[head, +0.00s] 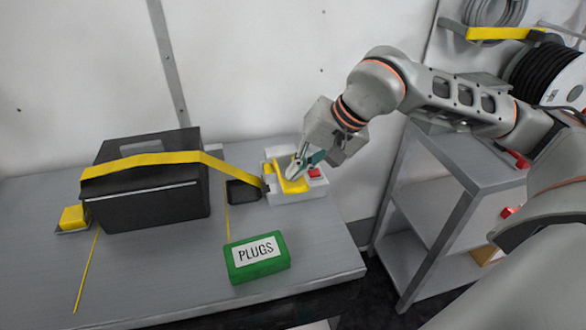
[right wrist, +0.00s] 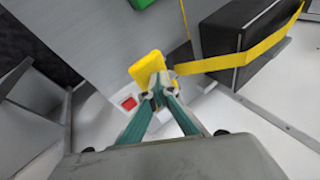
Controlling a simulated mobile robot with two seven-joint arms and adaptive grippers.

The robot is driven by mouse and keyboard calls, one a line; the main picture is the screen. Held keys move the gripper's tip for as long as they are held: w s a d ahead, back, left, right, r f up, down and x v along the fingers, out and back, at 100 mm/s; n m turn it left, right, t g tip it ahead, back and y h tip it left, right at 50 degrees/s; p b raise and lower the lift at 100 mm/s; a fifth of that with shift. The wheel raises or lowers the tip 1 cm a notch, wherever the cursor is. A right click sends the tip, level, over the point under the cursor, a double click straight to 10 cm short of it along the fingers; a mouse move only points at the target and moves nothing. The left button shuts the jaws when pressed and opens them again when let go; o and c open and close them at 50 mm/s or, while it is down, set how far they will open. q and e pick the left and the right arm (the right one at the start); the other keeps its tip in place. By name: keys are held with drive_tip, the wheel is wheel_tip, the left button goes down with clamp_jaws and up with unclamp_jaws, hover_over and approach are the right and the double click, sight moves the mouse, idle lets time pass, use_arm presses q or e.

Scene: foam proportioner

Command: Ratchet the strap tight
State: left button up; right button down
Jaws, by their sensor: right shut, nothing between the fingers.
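The yellow strap (head: 150,160) runs over the black case (head: 152,200) and down to the ratchet on its right; it also shows in the right wrist view (right wrist: 235,59). The ratchet has a pale base (head: 290,211), a yellow handle (head: 291,184) and a red part (head: 314,173). In the right wrist view the yellow handle (right wrist: 146,68) lies just beyond my fingertips. My right gripper (head: 293,170) is shut and empty at the handle, its teal fingertips (right wrist: 158,93) overlapping the handle's near edge. I cannot tell whether they touch. My left gripper is not in view.
A green PLUGS box (head: 257,264) stands at the table's front. A small black block (head: 243,192) sits between case and ratchet. A yellow block (head: 73,217) is left of the case. A grey shelf rack (head: 460,170) stands right of the table (head: 160,275).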

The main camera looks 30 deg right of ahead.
drive_tip(key=shift+s+a+f+b, duration=0.1)
drive_tip(key=shift+s+f+b, duration=0.1)
drive_tip(key=shift+f, duration=0.15)
drive_tip(key=shift+s+f+b, duration=0.1)
drive_tip(key=shift+f+b, duration=0.1)
drive_tip(key=shift+f, duration=0.1)
idle(0.5)
drive_tip(key=shift+w+r, duration=0.1)
drive_tip(key=shift+r, duration=0.05)
idle(0.4)
drive_tip(key=shift+w+d+r+p, duration=0.1)
drive_tip(key=shift+w+r+p, duration=0.2)
drive_tip(key=shift+r+p, duration=0.4)
drive_tip(key=shift+w+d+r+p, duration=0.1)
drive_tip(key=shift+w+r+p, duration=0.3)
drive_tip(key=shift+r, duration=0.55)
drive_tip(key=shift+w+d+r+p, duration=0.1)
drive_tip(key=shift+w+r+p, duration=0.1)
drive_tip(key=shift+r+p, duration=0.55)
drive_tip(key=r+p, duration=0.1)
drive_tip(key=w+r+p, duration=0.1)
drive_tip(key=r, duration=0.1)
drive_tip(key=r+p, duration=0.1)
drive_tip(key=shift+w+d+r+p, duration=0.15)
drive_tip(key=shift+w+r+p, duration=0.15)
drive_tip(key=shift+r, duration=0.05)
idle(0.7)
